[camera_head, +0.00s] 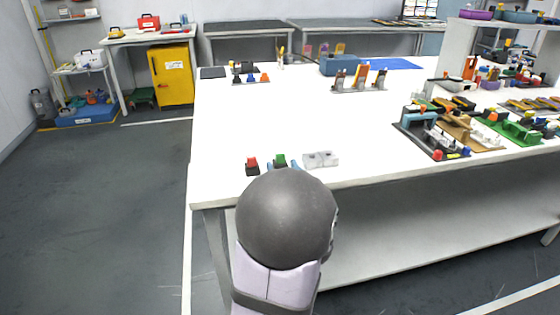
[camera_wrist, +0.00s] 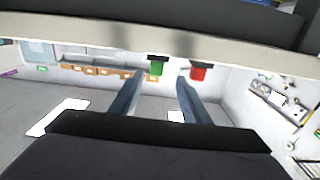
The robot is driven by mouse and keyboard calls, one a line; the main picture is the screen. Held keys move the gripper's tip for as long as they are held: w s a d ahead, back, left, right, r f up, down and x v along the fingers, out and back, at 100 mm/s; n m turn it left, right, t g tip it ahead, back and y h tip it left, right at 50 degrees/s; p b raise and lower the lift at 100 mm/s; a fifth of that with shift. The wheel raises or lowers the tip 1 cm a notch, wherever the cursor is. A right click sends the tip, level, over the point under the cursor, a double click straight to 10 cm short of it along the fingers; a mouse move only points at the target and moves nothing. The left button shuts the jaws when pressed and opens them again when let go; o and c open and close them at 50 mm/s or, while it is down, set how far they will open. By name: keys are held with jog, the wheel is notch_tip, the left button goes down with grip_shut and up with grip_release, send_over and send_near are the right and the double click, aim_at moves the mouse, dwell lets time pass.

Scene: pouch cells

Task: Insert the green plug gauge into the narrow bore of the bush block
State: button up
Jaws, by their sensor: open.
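The green plug gauge (camera_head: 280,160), a green cap on a dark base, stands near the front edge of the white table. The grey bush block (camera_head: 320,159) lies just to its right in the head view; its bores are too small to make out. In the wrist view, which looks upside down, my gripper (camera_wrist: 161,81) is open and empty. The green gauge (camera_wrist: 157,67) appears beyond the fingertips, roughly in line with the gap.
A red-capped piece (camera_head: 252,164) stands close to the left of the green gauge and also shows in the wrist view (camera_wrist: 199,73). Racks and fixtures crowd the table's right side. The middle of the white table (camera_head: 260,120) is clear.

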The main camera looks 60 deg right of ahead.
aim_at(281, 158)
jog(key=shift+s+a+f, duration=0.1)
jog(key=shift+a, duration=0.05)
jog(key=shift+x, duration=1)
jog(key=shift+s+d+x, duration=0.15)
jog(key=shift+x, duration=1.25)
jog(key=shift+s+d+x, duration=0.1)
jog(key=shift+d+x, duration=0.05)
jog(key=shift+x, duration=1.25)
jog(key=shift+s, duration=0.1)
jog(key=shift+c, duration=0.7)
jog(key=shift+a, duration=0.1)
grip_shut()
